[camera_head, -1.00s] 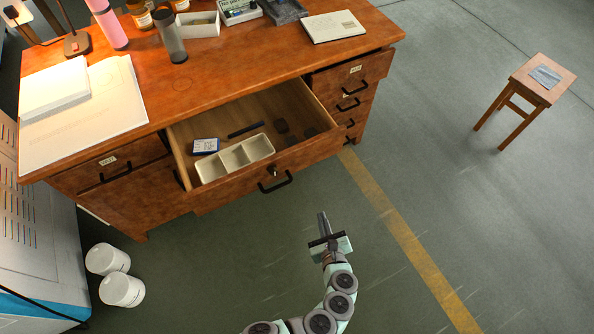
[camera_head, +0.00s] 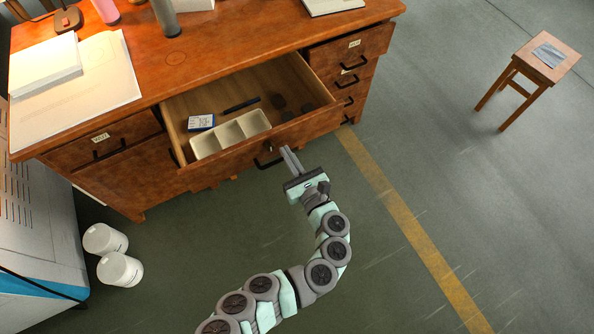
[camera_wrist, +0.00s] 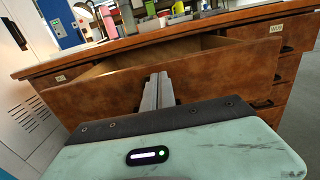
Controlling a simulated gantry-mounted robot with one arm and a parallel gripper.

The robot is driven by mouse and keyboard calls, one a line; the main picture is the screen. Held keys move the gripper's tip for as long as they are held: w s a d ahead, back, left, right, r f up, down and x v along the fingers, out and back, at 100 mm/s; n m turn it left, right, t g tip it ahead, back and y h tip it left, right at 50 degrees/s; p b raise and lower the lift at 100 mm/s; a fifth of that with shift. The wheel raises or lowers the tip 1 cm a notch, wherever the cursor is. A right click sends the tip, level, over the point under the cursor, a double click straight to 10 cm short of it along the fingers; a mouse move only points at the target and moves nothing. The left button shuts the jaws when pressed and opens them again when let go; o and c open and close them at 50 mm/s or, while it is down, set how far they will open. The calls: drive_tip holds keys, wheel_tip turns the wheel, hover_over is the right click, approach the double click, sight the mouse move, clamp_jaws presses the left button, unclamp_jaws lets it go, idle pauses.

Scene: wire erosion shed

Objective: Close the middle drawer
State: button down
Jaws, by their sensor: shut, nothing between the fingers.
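The middle drawer (camera_head: 222,159) of the brown wooden desk is pulled far out. It holds a white divided tray (camera_head: 231,134), a blue and white box (camera_head: 201,122), a dark pen-like item (camera_head: 241,104) and several small dark pieces. Its black handle (camera_head: 268,163) is on the front. My gripper (camera_head: 287,151) is shut and empty, with its fingertips close to the drawer front, just right of the handle. In the wrist view my gripper's fingers (camera_wrist: 158,77) overlap the drawer front (camera_wrist: 215,79). I cannot tell whether they touch it.
The desk top (camera_head: 208,60) carries papers (camera_head: 75,75) and bottles. Closed drawers with black handles flank the open one. Two white tubs (camera_head: 112,255) stand on the floor at left. A small stool (camera_head: 530,72) is far right. The floor around my arm is clear.

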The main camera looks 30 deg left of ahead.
sight(276, 135)
drive_tip(key=b+x, duration=0.1)
drive_tip(key=x, duration=0.3)
drive_tip(key=shift+s+f, duration=0.1)
drive_tip(key=shift+w+a, duration=0.25)
